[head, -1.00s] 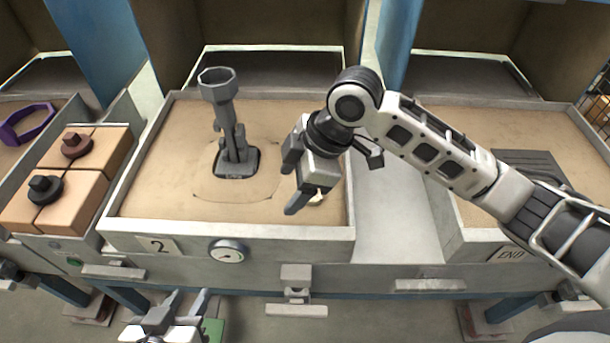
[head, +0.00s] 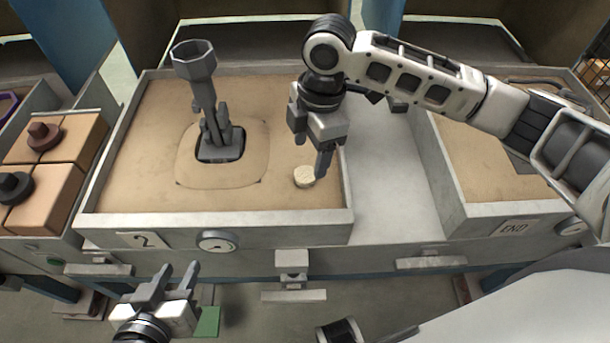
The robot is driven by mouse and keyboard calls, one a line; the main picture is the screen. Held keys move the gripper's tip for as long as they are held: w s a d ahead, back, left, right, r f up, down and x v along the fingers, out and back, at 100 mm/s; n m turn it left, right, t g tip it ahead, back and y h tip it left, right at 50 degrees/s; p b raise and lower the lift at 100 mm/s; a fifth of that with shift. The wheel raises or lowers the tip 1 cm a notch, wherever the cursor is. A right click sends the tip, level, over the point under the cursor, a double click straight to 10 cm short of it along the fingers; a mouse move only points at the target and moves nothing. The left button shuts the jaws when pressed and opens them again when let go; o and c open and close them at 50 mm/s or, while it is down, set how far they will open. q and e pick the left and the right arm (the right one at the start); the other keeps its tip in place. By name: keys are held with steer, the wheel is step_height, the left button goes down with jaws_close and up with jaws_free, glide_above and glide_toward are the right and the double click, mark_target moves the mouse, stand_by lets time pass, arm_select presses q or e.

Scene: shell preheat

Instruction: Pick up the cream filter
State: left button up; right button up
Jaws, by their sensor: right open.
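The cream filter (head: 304,177) is a small pale round disc lying on the sand in the tray marked 2 (head: 255,229), near its right front corner. My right gripper (head: 322,172) points down just right of the filter, its fingers close to or against the filter's right edge; I cannot tell if they touch. It is open, and its fingers overlap in this view. My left gripper (head: 178,276) is low in front of the tray, with its two fingers apart and nothing between them.
A grey funnel-topped post (head: 203,100) stands in the tray left of the filter. Tan blocks with dark knobs (head: 40,190) sit at the left. Another sand tray marked END (head: 505,229) is at the right. A bare grey strip (head: 390,185) lies between the trays.

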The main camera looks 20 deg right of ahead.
mark_target(306, 174)
steer(key=shift+a+f+b, duration=0.2)
steer(key=shift+f+b, duration=0.05)
steer(key=shift+f, duration=1.15)
steer(key=shift+a+f+b, duration=0.15)
steer(key=shift+f+b, duration=0.05)
steer(key=shift+f, duration=1.15)
steer(key=c, duration=1.1)
